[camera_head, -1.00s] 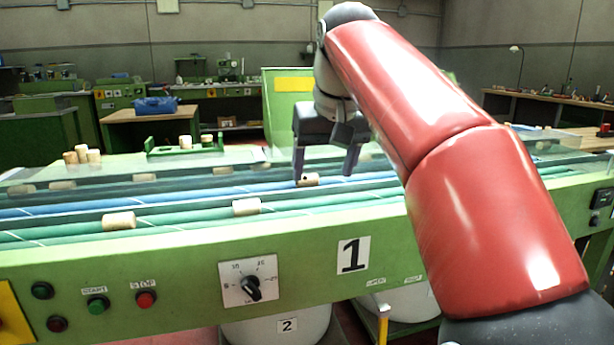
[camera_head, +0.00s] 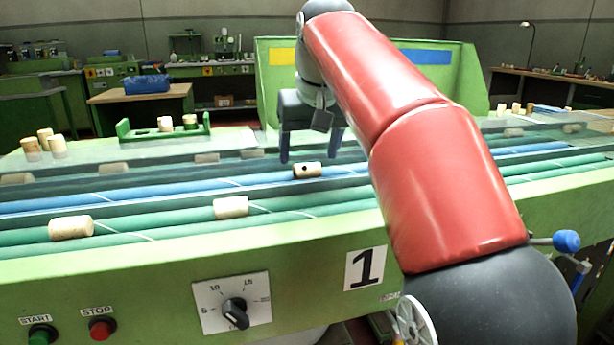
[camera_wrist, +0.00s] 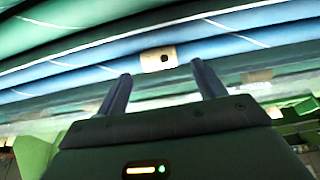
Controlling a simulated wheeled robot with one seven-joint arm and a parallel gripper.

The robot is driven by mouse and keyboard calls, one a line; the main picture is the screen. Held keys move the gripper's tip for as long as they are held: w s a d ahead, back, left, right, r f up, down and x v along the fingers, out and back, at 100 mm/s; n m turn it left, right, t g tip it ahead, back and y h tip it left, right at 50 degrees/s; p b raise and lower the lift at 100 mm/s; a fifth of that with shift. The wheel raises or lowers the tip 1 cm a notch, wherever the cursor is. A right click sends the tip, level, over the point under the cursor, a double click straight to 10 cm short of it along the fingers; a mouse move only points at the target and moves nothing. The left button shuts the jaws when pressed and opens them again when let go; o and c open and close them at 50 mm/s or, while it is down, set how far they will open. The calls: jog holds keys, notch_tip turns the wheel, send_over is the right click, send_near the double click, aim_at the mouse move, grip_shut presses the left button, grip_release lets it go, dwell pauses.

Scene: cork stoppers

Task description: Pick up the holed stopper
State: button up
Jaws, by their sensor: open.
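The holed stopper (camera_head: 307,170) is a pale cork cylinder with a dark hole in its side. It lies on its side on the blue belt of the conveyor. In the wrist view the same stopper (camera_wrist: 159,58) shows ahead of the gap between the fingertips, with its hole facing the camera. My gripper (camera_head: 311,156) is open and empty, at the far side of the blue belt, near the stopper. In the wrist view the fingers (camera_wrist: 160,72) stand apart on either side, with nothing between them.
Two plain stoppers lie on the green belts nearer the front, one at the middle (camera_head: 231,207) and one at the left (camera_head: 71,227). Several stoppers stand on the left, and a green rack (camera_head: 165,134) holds more. A clear panel covers part of the far belts.

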aim_at(307, 171)
jog(key=x, duration=0.3)
jog(key=shift+b, duration=0.3)
jog(key=shift+r, duration=0.1)
jog(key=shift+c, duration=0.3)
jog(key=c, duration=1)
